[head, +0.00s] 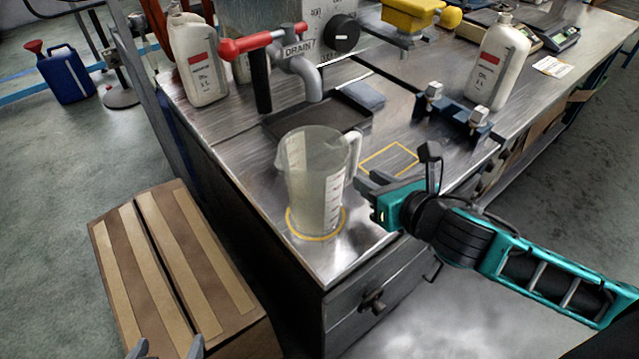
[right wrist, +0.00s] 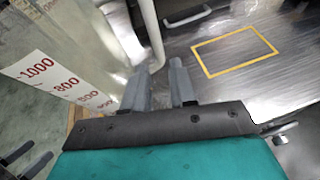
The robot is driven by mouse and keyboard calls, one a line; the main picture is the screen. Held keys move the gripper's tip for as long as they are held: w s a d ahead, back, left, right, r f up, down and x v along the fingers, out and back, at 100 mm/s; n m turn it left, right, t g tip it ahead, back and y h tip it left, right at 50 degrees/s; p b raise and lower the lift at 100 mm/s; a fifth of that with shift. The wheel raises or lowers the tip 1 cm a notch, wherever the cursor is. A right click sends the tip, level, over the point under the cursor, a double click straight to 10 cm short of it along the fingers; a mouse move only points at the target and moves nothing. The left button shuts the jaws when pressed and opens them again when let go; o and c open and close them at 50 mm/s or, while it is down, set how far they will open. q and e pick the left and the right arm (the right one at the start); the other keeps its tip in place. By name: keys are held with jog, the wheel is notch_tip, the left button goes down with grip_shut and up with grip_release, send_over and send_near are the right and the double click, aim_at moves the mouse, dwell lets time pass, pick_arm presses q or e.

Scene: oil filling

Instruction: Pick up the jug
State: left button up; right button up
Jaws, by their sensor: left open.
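The clear jug (head: 313,190) stands upright on the bench inside a yellow ring at the near corner. Its handle (head: 354,152) faces right. In the right wrist view the jug (right wrist: 88,28) shows its red volume numbers at the left, and its handle (right wrist: 152,30) runs down toward my fingertips. My right gripper (head: 366,190) is beside the handle, its two fingers apart with a narrow gap (right wrist: 162,72). I cannot tell whether they touch the handle. My left gripper (head: 168,348) is open and empty at the bottom edge, over the cardboard box.
A drain tap (head: 300,68) with a red lever hangs over a dark tray (head: 318,118) behind the jug. White bottles (head: 197,62) (head: 497,68) stand left and right. A blue fixture (head: 452,110) and an empty yellow square (head: 388,160) lie right. The cardboard box (head: 180,255) is left.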

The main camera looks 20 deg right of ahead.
aim_at(355, 171)
jog(key=x, duration=0.4)
jog(key=shift+w, duration=0.4)
grip_shut()
